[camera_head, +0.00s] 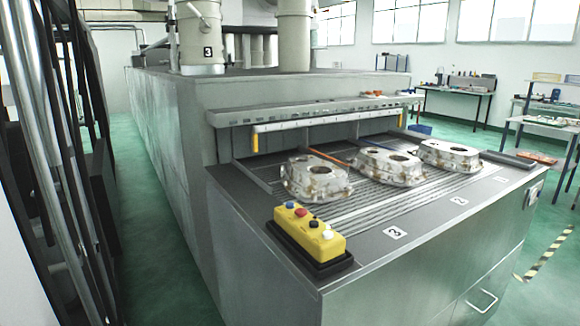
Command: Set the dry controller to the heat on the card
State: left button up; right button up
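Neither gripper is in view. I cannot make out a dry controller or a card with a heat written on it. A yellow control box (308,236) with several coloured buttons sits on a black base at the near left corner of the machine's top. A small panel (534,193) is on the machine's right side, too small to read. Three aluminium castings (316,179) (388,166) (450,155) lie in a row on the slatted conveyor bed (365,202).
The large grey oven-like housing (160,140) runs back on the left, with an open slot above the bed. Small number labels (395,233) lie along the front edge. Work tables (455,92) stand at the back right. Green floor (540,245) is clear on the right.

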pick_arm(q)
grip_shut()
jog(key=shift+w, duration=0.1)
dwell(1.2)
